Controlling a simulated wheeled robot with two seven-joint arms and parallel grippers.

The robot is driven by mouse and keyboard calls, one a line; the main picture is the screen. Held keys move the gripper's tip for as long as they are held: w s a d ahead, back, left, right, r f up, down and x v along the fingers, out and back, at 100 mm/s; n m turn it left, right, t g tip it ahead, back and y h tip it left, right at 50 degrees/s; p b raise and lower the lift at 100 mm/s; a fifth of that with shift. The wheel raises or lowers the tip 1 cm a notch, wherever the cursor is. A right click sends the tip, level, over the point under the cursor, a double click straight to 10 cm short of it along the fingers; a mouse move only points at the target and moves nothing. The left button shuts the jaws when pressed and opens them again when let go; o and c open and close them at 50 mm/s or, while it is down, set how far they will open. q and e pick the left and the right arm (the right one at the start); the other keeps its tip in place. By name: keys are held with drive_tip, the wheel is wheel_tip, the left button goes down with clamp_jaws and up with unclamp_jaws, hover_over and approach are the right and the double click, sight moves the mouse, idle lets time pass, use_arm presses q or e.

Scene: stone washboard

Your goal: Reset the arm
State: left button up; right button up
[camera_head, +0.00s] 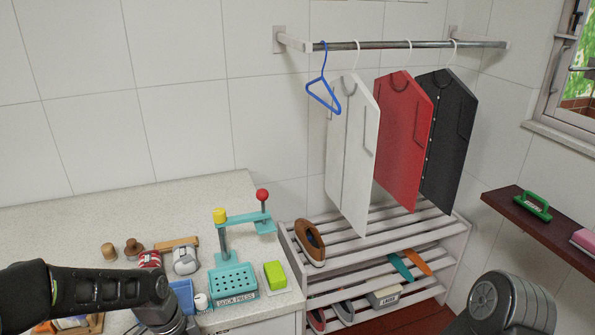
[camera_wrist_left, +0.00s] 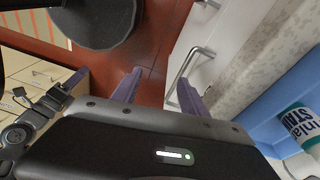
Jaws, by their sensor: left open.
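My left arm (camera_head: 100,290) reaches in from the left edge of the head view, over the front of the counter. My left gripper (camera_wrist_left: 160,82) shows in the left wrist view, with its two purple fingers apart and nothing between them. Behind the fingers are the red-brown floor and a white cabinet front with a metal handle (camera_wrist_left: 184,72). A grey link of my right arm (camera_head: 508,302) shows at the bottom right of the head view. The right gripper is not seen.
The counter (camera_head: 70,230) holds a turquoise sock press (camera_head: 233,280), a green block (camera_head: 275,275) and several small items. A shoe rack (camera_head: 360,250) stands right of it, below shirts on a rail (camera_head: 400,45). A labelled bottle (camera_wrist_left: 300,125) shows in the wrist view.

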use_arm(q)
drive_tip(key=s+d+f+n+h, duration=0.1)
drive_tip(key=s+d+f+n, duration=0.6)
drive_tip(key=f, duration=0.4)
drive_tip(key=s+d+f+n+h, duration=0.1)
drive_tip(key=s+d+f+n, duration=0.6)
drive_tip(key=s+f, duration=0.3)
drive_tip(key=shift+d+f, duration=0.35)
drive_tip(key=shift+d, duration=0.15)
